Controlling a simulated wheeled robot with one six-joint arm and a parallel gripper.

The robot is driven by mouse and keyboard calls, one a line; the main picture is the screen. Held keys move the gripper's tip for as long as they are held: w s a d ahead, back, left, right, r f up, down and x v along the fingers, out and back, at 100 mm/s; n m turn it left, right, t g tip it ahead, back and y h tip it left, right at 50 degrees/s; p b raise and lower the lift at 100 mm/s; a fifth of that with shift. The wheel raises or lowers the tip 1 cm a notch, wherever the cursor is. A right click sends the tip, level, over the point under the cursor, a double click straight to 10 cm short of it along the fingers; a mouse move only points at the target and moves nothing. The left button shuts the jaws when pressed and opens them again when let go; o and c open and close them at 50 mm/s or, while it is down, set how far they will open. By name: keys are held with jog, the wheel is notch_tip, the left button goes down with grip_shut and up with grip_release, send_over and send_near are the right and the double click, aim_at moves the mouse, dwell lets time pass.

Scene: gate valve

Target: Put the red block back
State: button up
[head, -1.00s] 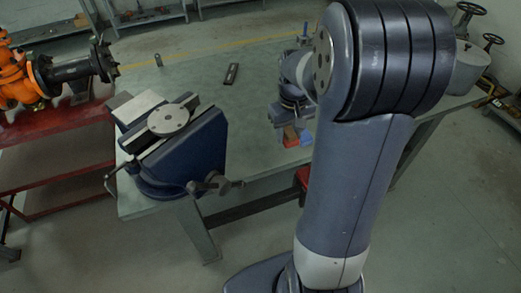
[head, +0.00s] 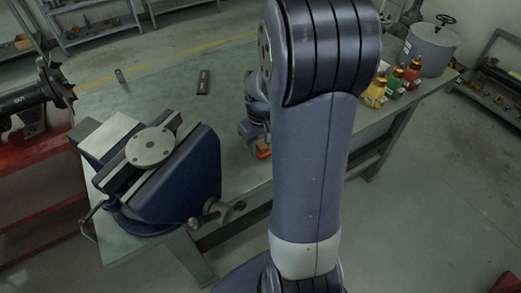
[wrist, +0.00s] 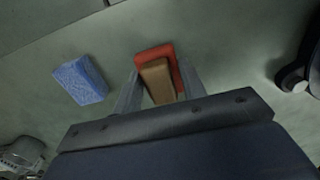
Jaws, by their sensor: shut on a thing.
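The red block (wrist: 156,51) is between the two fingers of my gripper (wrist: 159,88) in the wrist view. A tan-brown surface (wrist: 157,81) lies right in front of the red, nearer the camera; I cannot tell if it is part of the same block. My gripper is shut on the block. In the head view a small orange-red patch of the block (head: 263,153) shows at the workbench's near side, below my wrist. My arm hides most of my gripper there. I cannot tell if the block touches the bench.
A blue block (wrist: 81,80) lies on the bench left of my gripper. A large vise (head: 165,175) stands at the bench's left end. A dark flat object (head: 203,82) lies farther back. Yellow (head: 376,90), green (head: 394,80) and red (head: 412,72) bottles stand at right.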

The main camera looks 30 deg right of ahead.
aim_at(261, 144)
jog(key=shift+f, duration=1.15)
jog(key=shift+f, duration=0.15)
jog(key=o, duration=0.9)
jog(key=shift+o, duration=0.2)
notch_tip(261, 144, up, 12)
jog(key=shift+r+p, duration=0.2)
jog(key=shift+p, duration=0.35)
